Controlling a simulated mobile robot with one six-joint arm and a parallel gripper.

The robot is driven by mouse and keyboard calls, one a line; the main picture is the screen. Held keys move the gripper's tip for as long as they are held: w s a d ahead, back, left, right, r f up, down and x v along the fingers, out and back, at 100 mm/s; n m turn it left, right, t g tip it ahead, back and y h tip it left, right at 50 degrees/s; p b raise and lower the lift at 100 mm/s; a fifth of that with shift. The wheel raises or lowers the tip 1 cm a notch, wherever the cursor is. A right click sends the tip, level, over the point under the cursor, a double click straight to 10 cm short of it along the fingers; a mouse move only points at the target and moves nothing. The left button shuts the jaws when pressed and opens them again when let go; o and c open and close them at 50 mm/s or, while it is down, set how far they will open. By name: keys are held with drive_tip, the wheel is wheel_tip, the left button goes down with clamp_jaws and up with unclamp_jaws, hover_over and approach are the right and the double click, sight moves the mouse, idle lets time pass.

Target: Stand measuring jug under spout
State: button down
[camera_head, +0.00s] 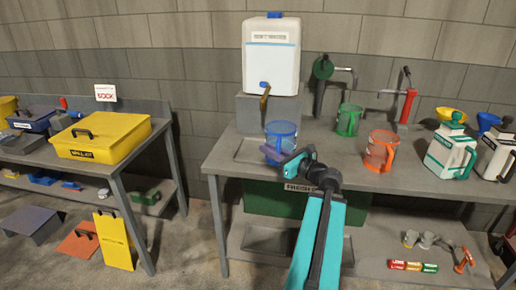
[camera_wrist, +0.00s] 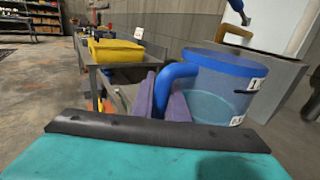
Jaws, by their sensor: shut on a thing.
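The measuring jug (camera_head: 281,137) is clear with a blue rim, base and handle, and looks upright. It also fills the right of the wrist view (camera_wrist: 222,88). My gripper (camera_head: 273,155) is shut on its blue handle, with purple fingers either side of it in the wrist view (camera_wrist: 166,95). The white water container (camera_head: 271,60) stands on a grey block (camera_head: 254,113). Its brass spout (camera_head: 265,93) points down, above and slightly left of the jug in the head view. I cannot tell whether the jug touches the bench or sits exactly below the spout.
A shallow tray (camera_head: 250,155) lies on the bench under the spout. A green jug (camera_head: 348,121) and an orange jug (camera_head: 381,151) stand to the right, near green (camera_head: 323,68) and red (camera_head: 408,105) pumps. A yellow case (camera_head: 100,137) lies on the left bench.

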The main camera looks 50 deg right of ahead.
drive_tip(key=w+d+p, duration=0.1)
drive_tip(key=w+d, duration=0.2)
drive_tip(key=w, duration=0.4)
drive_tip(key=w+d+f, duration=0.1)
drive_tip(key=w+d, duration=0.1)
drive_tip(key=w, duration=0.5)
drive_tip(key=shift+w+d+f+p, duration=0.15)
drive_tip(key=shift+w+d+p, duration=0.15)
drive_tip(key=shift+d+p, duration=0.1)
drive_tip(key=shift+f, duration=0.1)
drive_tip(key=shift+f, duration=1.65)
drive_tip(key=c, duration=1.7)
unclamp_jaws()
drive_tip(key=shift+c, duration=0.2)
drive_tip(key=shift+s, duration=0.15)
drive_tip(key=s, duration=0.6)
drive_tip(key=s+b, duration=0.1)
drive_tip(key=s, duration=0.4)
drive_tip(key=shift+s+a+f, duration=0.1)
drive_tip(key=shift+s+a, duration=0.1)
drive_tip(key=shift+s, duration=0.2)
